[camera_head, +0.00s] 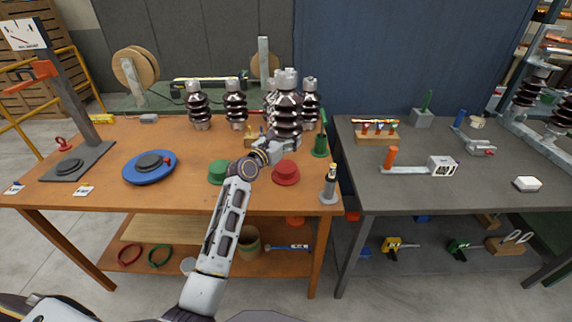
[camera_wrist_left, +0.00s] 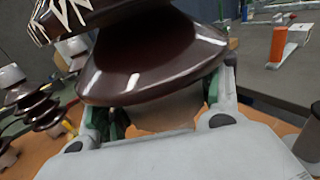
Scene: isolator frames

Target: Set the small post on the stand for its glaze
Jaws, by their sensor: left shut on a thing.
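My left gripper (camera_head: 285,144) is shut on a dark brown glazed post (camera_head: 287,112) with stacked sheds and a grey metal cap. In the left wrist view the post (camera_wrist_left: 150,60) stands between the green-padded fingers (camera_wrist_left: 165,118), tilted in that picture, its lower end hidden by the gripper. In the head view it looks upright above the orange table. A green round stand (camera_head: 218,172) lies left of the gripper and a red round stand (camera_head: 286,174) just below it. Other brown posts stand behind: two at left (camera_head: 197,106) (camera_head: 235,104) and one at right (camera_head: 311,100), with another partly hidden.
A blue turntable (camera_head: 150,168) and a grey column stand (camera_head: 75,160) are on the left of the table. A green cone-shaped thing (camera_head: 320,144) and a small grey post-like tool (camera_head: 329,186) stand at the right edge. A grey bench (camera_head: 450,195) lies beyond a gap.

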